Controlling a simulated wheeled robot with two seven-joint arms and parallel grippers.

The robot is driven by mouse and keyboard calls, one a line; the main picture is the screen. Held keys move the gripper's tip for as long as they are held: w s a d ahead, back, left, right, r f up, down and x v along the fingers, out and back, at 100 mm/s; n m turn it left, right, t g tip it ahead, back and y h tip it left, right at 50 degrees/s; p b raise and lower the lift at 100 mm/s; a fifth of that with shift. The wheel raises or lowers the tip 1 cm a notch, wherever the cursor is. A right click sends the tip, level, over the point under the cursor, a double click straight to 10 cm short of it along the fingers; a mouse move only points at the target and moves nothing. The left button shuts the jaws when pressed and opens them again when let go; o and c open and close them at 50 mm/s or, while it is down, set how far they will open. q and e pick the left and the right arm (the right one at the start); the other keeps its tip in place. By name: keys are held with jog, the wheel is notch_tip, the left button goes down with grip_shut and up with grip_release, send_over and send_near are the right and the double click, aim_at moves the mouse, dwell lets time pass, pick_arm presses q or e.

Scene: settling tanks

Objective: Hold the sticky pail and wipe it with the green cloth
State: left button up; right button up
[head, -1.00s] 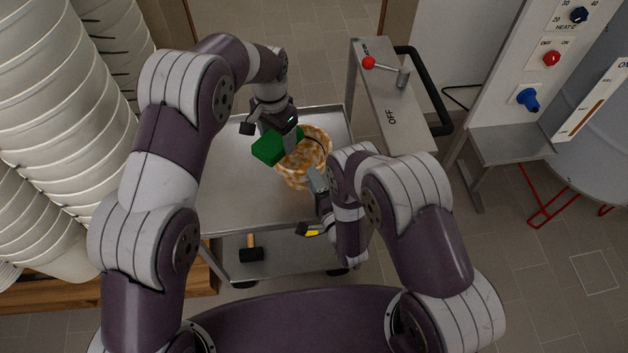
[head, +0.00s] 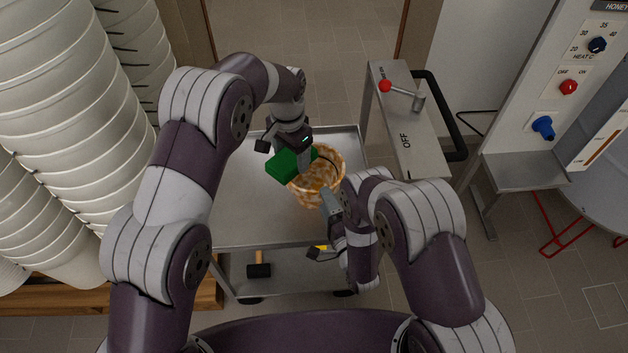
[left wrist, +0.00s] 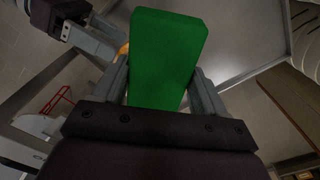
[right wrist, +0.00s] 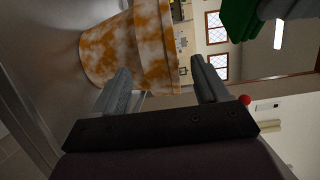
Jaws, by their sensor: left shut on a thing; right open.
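The pail (head: 318,182), blotched with orange-brown stains, stands on the metal cart top. It also fills the upper left of the right wrist view (right wrist: 135,45). My left gripper (head: 302,160) is shut on the green cloth (head: 285,166), a thick block held at the pail's far left rim; I cannot tell whether it touches. The cloth shows large between the fingers in the left wrist view (left wrist: 165,55). My right gripper (head: 328,200) is open at the pail's near right side. In the right wrist view its fingers (right wrist: 160,90) are apart, with the pail wall just beyond them.
The cart top (head: 245,205) is bare left of the pail. A hammer (head: 259,265) lies on the lower shelf. A grey stand with a red-knobbed lever (head: 400,92) is close on the right. Tall stacks of white pails (head: 50,120) stand on the left.

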jog(key=v, duration=1.1)
